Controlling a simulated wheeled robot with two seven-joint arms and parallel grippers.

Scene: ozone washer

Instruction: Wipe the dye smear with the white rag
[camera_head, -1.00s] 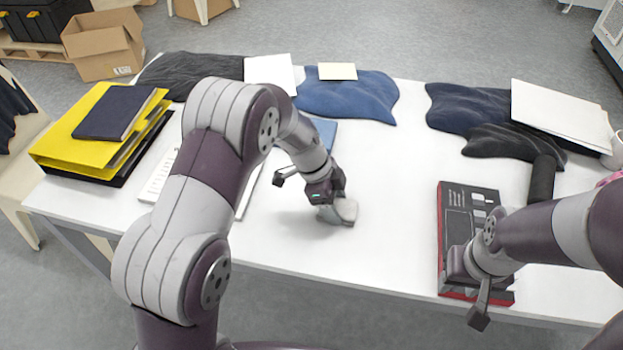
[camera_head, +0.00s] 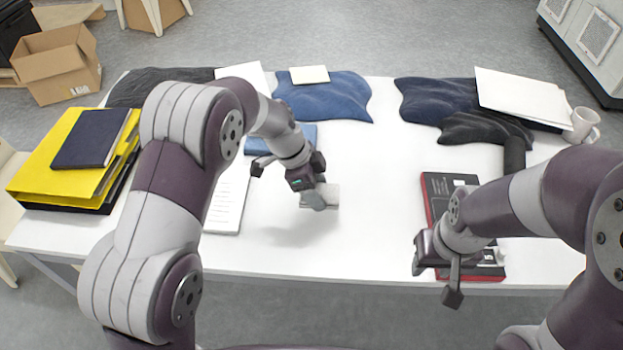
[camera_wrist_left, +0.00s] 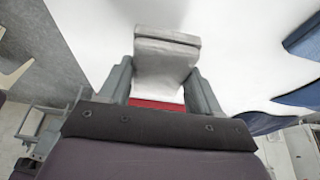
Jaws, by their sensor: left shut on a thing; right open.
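My left gripper (camera_head: 316,190) is shut on the white rag (camera_head: 328,196) over the middle of the white table (camera_head: 370,215). In the left wrist view the rag (camera_wrist_left: 166,60) is a folded pale block between the two fingers of the left gripper (camera_wrist_left: 160,85). I cannot tell whether the rag touches the table. No dye smear shows on the bare table; it may be hidden under the rag or arm. My right gripper (camera_head: 437,260) is over the black and red box at the right; its fingers are partly hidden.
A yellow binder with a dark notebook (camera_head: 95,138) lies at the left. Dark cloths (camera_head: 440,100) and a blue cloth (camera_head: 325,98) lie along the back. A white mug (camera_head: 582,125) stands at the back right. The black and red box (camera_head: 435,195) lies under my right arm.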

